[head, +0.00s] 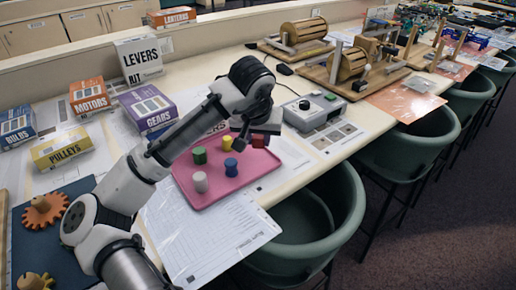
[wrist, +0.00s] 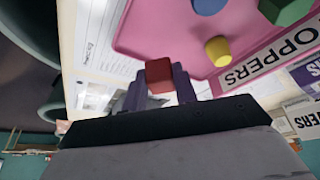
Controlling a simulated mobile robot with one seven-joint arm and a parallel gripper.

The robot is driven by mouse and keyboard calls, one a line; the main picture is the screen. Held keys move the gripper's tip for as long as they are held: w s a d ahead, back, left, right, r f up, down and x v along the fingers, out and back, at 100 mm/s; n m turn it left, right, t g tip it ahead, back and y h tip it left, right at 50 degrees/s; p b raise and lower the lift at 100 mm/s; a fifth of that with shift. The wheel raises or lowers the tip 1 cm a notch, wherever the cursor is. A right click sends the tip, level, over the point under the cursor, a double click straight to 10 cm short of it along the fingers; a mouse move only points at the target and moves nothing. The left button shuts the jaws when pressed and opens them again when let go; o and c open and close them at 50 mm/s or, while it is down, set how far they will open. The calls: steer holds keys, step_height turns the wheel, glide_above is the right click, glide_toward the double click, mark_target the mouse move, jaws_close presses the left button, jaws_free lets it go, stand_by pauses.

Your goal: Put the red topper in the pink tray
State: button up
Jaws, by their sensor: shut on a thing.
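The red topper (wrist: 159,75) is a small red block between the two fingertips of my gripper (wrist: 160,88) in the wrist view. In the head view it shows as a red patch (head: 260,141) beside my gripper (head: 250,142), near the far right corner of the pink tray (head: 215,192). My gripper is shut on it. In the wrist view the topper appears just outside the edge of the pink tray (wrist: 150,30). Its height above the surface is hard to tell.
The tray holds a yellow topper (head: 227,143), a green one (head: 199,155), a blue one (head: 231,167) and a white one (head: 200,181). A grey device (head: 315,110) stands right of the tray. Kit boxes, including Gears (head: 148,108), stand left. Green chairs (head: 310,225) line the table's edge.

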mark_target(258, 148)
steer(key=shift+f, duration=2.1)
steer(key=shift+f, duration=0.2)
steer(key=o, duration=0.9)
steer(key=shift+o, duration=0.2)
steer(key=shift+r, duration=0.1)
steer(key=b+v, duration=0.1)
steer(key=v, duration=1.1)
steer(key=shift+r, duration=0.15)
